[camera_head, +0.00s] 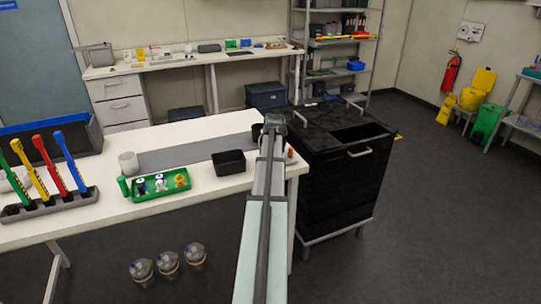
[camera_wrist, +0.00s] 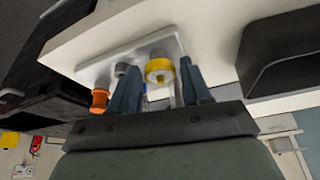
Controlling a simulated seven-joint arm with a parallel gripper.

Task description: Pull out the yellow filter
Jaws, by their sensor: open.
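The yellow filter (camera_wrist: 160,68) is a round yellow cap with a pale centre. It sits on a white plate (camera_wrist: 135,55) at the table's edge in the wrist view. A grey piece (camera_wrist: 122,69) and an orange piece (camera_wrist: 99,100) are on the same plate. My gripper (camera_wrist: 160,85) is open, with one finger on each side of the yellow filter in that picture. I cannot tell whether the fingers touch it. In the head view my gripper (camera_head: 273,122) is over the white table's right end. My arm hides the yellow filter there; a small orange piece (camera_head: 291,153) shows beside it.
A black open bin (camera_head: 229,163) stands left of my arm; it also shows in the wrist view (camera_wrist: 280,50). A green tray (camera_head: 150,193) with small flasks is farther left. A black cabinet (camera_head: 340,180) stands close on the right.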

